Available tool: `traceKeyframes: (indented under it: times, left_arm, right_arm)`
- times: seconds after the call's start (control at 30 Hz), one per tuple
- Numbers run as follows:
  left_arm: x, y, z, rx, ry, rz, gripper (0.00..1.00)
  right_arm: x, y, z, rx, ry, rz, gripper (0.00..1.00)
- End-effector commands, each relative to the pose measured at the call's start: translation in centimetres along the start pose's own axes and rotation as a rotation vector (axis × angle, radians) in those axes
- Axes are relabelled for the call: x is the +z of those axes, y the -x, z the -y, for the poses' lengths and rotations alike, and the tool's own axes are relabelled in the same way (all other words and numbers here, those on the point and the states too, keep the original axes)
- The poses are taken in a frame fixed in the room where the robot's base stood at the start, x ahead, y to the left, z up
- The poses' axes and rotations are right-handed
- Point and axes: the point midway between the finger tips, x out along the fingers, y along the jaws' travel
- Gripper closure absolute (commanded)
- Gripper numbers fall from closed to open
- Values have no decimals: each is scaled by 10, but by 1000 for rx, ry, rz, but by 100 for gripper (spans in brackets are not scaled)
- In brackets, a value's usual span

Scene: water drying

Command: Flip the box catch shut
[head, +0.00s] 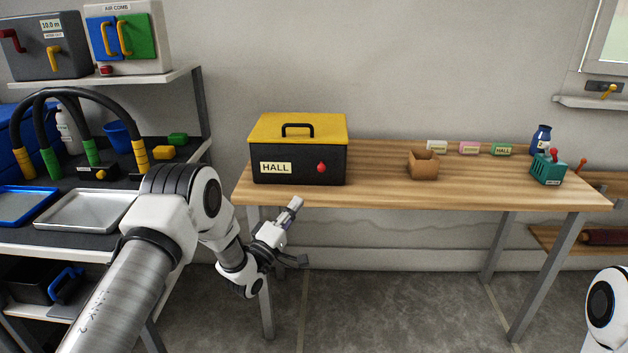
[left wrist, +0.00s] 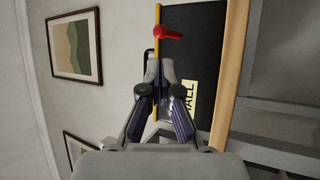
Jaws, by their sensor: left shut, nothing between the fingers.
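The box (head: 299,165) is black with a yellow lid (head: 270,127), a black handle and a HALL label. It stands on the left end of the wooden table, and its lid is down. The red catch (head: 321,167) is on the front face, right of the label; in the left wrist view the red catch (left wrist: 168,33) lies across the lid's edge. Whether it is fastened I cannot tell. My left gripper (head: 296,205) is shut and empty, in front of the box and below the catch, apart from it. My right gripper is out of view.
A cardboard box (head: 423,165), small labelled blocks (head: 469,148), a blue bottle (head: 541,138) and a teal basket (head: 547,170) stand farther right on the table (head: 385,190). Shelves with trays (head: 88,209) are at left. The table between box and cardboard box is clear.

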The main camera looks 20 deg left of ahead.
Motion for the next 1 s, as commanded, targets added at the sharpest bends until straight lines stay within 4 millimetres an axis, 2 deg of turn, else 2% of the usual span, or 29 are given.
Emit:
traceKeyframes:
  times: [0.2, 0.43, 0.6, 1.0]
  left_arm:
    - [1, -49, 0, 4, -1, 1, 100]
    - [0, -86, 0, 1, 0, 0, 100]
    - [0, -95, 0, 0, 1, -1, 100]
    - [0, -96, -2, -8, 5, 0, 100]
  right_arm:
    - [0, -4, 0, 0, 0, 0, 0]
    - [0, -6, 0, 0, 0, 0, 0]
    - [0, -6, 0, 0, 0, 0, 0]
    - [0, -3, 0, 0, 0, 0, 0]
